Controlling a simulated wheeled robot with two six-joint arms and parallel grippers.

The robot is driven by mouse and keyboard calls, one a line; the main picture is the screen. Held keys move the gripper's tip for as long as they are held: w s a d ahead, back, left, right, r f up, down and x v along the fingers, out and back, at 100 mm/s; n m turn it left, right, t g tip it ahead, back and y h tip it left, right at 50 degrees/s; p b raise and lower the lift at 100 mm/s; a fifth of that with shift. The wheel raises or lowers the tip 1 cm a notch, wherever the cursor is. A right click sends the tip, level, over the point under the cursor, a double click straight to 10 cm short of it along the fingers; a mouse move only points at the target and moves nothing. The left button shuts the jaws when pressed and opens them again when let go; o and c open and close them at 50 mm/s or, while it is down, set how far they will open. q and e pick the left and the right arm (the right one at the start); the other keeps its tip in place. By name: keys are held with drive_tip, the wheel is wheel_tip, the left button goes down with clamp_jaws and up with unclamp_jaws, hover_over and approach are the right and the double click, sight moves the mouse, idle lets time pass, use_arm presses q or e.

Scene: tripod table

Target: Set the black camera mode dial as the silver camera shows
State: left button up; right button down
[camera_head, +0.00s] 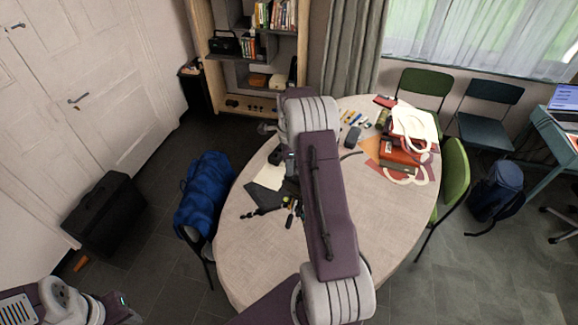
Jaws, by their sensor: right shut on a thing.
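My right arm comes in from the bottom and reaches over the round table (250,270). My right gripper (284,160) is small and partly hidden behind my wrist. It is low over the table's left side, shut at a dark thing (274,156) that looks like the black camera. Its mode dial is too small and covered to make out. A small greyish thing (266,128) at the table's far left edge may be the silver camera; its dial cannot be read. My left arm shows at the bottom left, but its gripper is out of view.
Dark and cream sheets (262,197) and a small black tripod-like thing (262,211) lie near the gripper. A red bag (396,153) and a cream bag (415,125) are at the right. The table's front is clear.

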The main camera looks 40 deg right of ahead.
drive_tip(key=c, duration=1.6)
unclamp_jaws()
drive_tip(key=shift+m, duration=0.5)
wheel_tip(320, 180, up, 9)
drive_tip(key=b, duration=0.3)
drive_tip(key=s+a+f+n+b, duration=0.3)
drive_tip(key=a+f+n+b, duration=0.2)
drive_tip(key=a+f+n, duration=0.15)
drive_tip(key=s+a+f+n+b, duration=0.3)
drive_tip(key=a+f+n+b, duration=0.3)
drive_tip(key=a+f, duration=0.2)
drive_tip(key=shift+s+a+f+n+t+b, duration=0.2)
drive_tip(key=shift+s+a+f+n+b, duration=1.2)
drive_tip(key=shift+s+f+n, duration=0.7)
drive_tip(key=shift+s+a+f+n+t+b, duration=0.2)
drive_tip(key=shift+s+a+f+n+b, duration=1.1)
drive_tip(key=shift+s+f+n, duration=0.7)
drive_tip(key=shift+s+a+f+n+t+b, duration=0.2)
drive_tip(key=shift+s+a+f+n+b, duration=0.95)
drive_tip(key=shift+s+f+n+b, duration=0.9)
